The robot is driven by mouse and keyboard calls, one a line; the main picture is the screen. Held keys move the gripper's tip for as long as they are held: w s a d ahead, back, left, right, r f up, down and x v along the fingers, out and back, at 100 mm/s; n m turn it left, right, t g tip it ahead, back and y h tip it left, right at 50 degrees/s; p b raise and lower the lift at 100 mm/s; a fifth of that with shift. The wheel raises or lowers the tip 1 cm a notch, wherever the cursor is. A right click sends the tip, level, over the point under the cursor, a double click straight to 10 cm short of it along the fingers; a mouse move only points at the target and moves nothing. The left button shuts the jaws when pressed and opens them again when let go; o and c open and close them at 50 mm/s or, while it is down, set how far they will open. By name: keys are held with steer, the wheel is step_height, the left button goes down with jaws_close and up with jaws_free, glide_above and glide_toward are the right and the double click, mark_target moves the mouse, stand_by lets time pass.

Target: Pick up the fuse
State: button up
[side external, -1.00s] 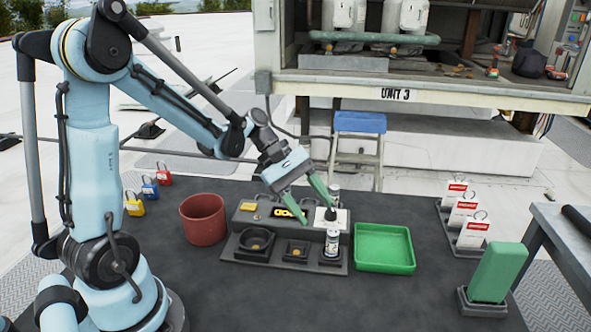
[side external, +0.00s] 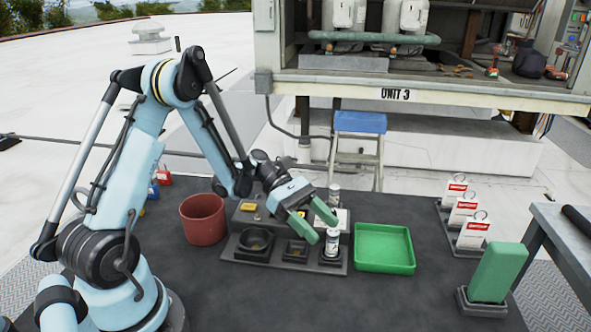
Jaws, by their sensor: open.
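A white cylindrical fuse (side external: 332,245) with a printed band stands upright in the front right socket of the dark holder (side external: 252,257). A similar pale cylinder (side external: 334,190) shows behind it, at the back of the holder, partly hidden by a finger. My gripper (side external: 324,232) has green fingers and points down and to the right. It is open, with its fingertips close to the top of the front fuse. I cannot tell if they touch it or stand around it. Nothing is seen held.
A red-brown pot (side external: 203,220) stands left of the holder, and an empty green tray (side external: 384,268) lies right of it. A green block (side external: 497,272) stands upright at the front right. Red-and-white tags (side external: 473,232) stand behind it. The dark mat between tray and block is clear.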

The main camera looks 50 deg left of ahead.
steer(key=shift+x, duration=1.05)
jaws_close()
steer(key=shift+r, duration=0.15)
